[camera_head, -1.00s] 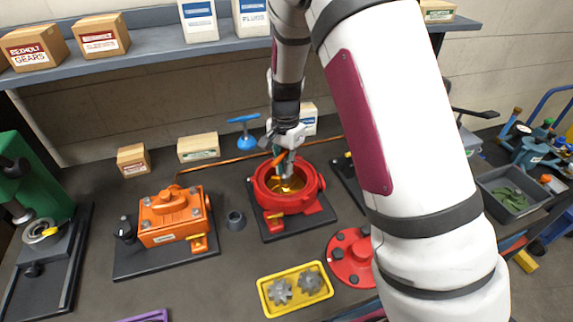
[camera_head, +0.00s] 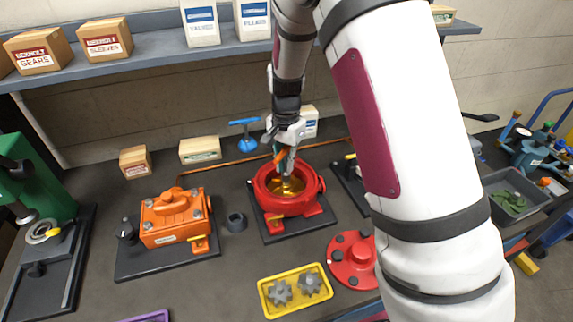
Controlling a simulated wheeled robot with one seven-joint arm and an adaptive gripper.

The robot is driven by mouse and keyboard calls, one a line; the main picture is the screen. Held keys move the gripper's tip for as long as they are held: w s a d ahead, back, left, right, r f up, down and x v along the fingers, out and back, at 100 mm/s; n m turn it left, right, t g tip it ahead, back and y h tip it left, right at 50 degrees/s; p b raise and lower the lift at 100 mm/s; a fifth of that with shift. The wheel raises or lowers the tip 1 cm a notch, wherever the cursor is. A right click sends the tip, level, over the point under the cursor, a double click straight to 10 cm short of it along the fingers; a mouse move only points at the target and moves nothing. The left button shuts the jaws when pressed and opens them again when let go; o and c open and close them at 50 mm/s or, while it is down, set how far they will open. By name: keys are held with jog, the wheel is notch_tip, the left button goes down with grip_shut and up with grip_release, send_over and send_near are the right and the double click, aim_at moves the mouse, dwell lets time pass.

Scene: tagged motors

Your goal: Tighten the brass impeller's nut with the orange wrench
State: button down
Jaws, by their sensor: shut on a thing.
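The brass impeller (camera_head: 290,187) sits inside the open red housing (camera_head: 265,195) in the middle of the bench. My gripper (camera_head: 284,150) is above the housing, pointing down. It is shut on the orange wrench (camera_head: 279,157), of which only a small orange part shows between the fingers. The lower end of the tool reaches down toward the impeller's centre. The nut is hidden by the tool and gripper, so I cannot tell whether the wrench is seated on it.
A red cover (camera_head: 352,262) lies right of a yellow tray (camera_head: 263,298) with grey gears. A blue T-handled tool (camera_head: 245,136) stands behind. A grey bin (camera_head: 520,212) is at the right.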

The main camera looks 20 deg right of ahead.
aim_at(286, 147)
jog(key=shift+r+p, duration=0.6)
jog(key=shift+r, duration=1.9)
jog(key=shift+f, duration=0.1)
